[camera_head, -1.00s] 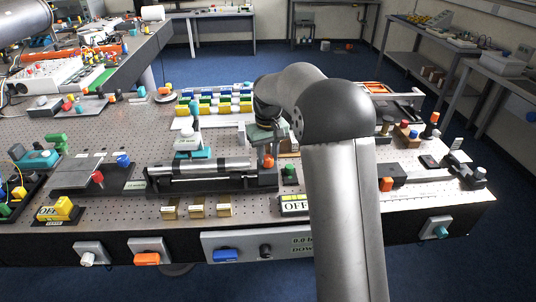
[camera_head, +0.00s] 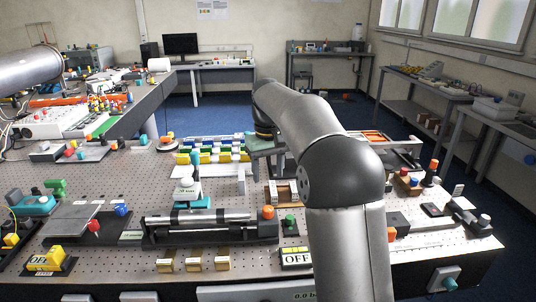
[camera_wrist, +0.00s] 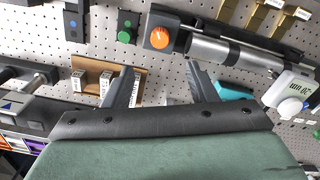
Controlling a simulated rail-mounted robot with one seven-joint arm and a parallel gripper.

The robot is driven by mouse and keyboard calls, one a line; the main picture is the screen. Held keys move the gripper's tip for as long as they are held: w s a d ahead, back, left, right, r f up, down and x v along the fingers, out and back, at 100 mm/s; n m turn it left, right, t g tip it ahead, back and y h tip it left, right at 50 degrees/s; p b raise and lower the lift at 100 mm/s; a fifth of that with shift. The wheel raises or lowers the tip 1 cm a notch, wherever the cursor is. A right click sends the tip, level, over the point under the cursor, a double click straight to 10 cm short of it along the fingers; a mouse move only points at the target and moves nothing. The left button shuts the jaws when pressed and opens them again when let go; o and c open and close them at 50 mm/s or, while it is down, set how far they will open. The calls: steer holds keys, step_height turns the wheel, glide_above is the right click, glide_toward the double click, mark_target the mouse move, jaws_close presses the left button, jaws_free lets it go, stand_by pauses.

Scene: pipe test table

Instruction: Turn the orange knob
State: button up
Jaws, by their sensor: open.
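The round orange knob (camera_head: 268,212) sits on the right end block of the black fixture (camera_head: 180,237) that carries a silver pipe. In the wrist view, the orange knob (camera_wrist: 160,37) shows near the top with a small pale mark on its face. My gripper (camera_wrist: 160,82) is open, and nothing shows between its two grey fingers. The knob lies beyond the fingertips, apart from them. In the head view, my gripper is above and behind the knob, partly hidden by my arm; its fingertips are not clear there.
A green button (camera_wrist: 125,36) stands beside the knob. A wooden rack with white-labelled blocks (camera_wrist: 92,75) lies near the left finger. A white gauge (camera_wrist: 291,92) on a teal base is at the right. Brass blocks (camera_head: 194,264) and an OFF display (camera_head: 296,258) stand in front.

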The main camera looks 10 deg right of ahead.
step_height(320, 180, up, 6)
steer(key=shift+f, duration=0.25)
steer(key=s+f, duration=0.5)
steer(key=s, duration=0.6)
steer(key=s+f+m, duration=0.1)
steer(key=s+f, duration=0.5)
steer(key=s, duration=0.6)
steer(key=s+f+m, duration=0.1)
steer(key=s+f, duration=0.5)
steer(key=s, duration=0.6)
steer(key=shift+s+f+t, duration=0.15)
steer(key=shift+s+t, duration=0.05)
steer(key=shift+t, duration=0.1)
steer(key=shift+a, duration=0.1)
